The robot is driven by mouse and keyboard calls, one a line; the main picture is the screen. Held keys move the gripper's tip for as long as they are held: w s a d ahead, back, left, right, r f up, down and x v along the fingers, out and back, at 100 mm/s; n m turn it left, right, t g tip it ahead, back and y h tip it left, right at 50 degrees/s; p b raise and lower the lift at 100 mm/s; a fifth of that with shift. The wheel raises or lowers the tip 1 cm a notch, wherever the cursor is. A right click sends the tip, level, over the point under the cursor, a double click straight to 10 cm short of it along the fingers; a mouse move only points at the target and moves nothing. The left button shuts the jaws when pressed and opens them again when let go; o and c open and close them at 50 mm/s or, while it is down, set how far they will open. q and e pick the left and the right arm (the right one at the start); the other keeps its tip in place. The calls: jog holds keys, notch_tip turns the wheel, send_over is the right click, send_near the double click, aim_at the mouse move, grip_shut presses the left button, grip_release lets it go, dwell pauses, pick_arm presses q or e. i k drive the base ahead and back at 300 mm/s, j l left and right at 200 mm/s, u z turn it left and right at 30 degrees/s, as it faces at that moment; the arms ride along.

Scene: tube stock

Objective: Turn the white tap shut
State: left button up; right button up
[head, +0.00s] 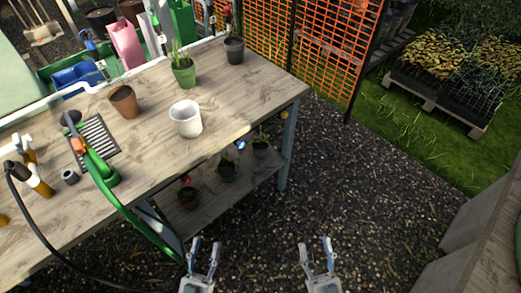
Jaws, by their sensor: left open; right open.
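What looks like the white tap (18,144) is at the far left of the head view, above the wooden bench, beside brass-coloured pipe parts (38,182). A dark hose fitting partly covers this area, and I cannot tell how far the tap is turned. My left gripper (205,244) is open and empty at the bottom middle, in front of the bench and well to the right of the tap. My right gripper (315,245) is open and empty further right, over the dark gravel. Neither gripper touches anything.
The bench (235,95) holds a white pot (185,120), a brown pot (125,103), a green potted plant (183,74) and a drain grate (95,143). A green hose (135,222) hangs over its front edge. Gravel (360,190) lies clear to the right.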

aim_at(17, 139)
jog(key=j+u, duration=0.3)
jog(key=u, duration=0.15)
jog(key=i+j+u, duration=0.15)
jog(key=j+u, duration=0.15)
jog(key=u, duration=0.2)
jog(key=i+j+u, duration=0.1)
jog(key=j+u, duration=0.15)
jog(key=u, duration=0.2)
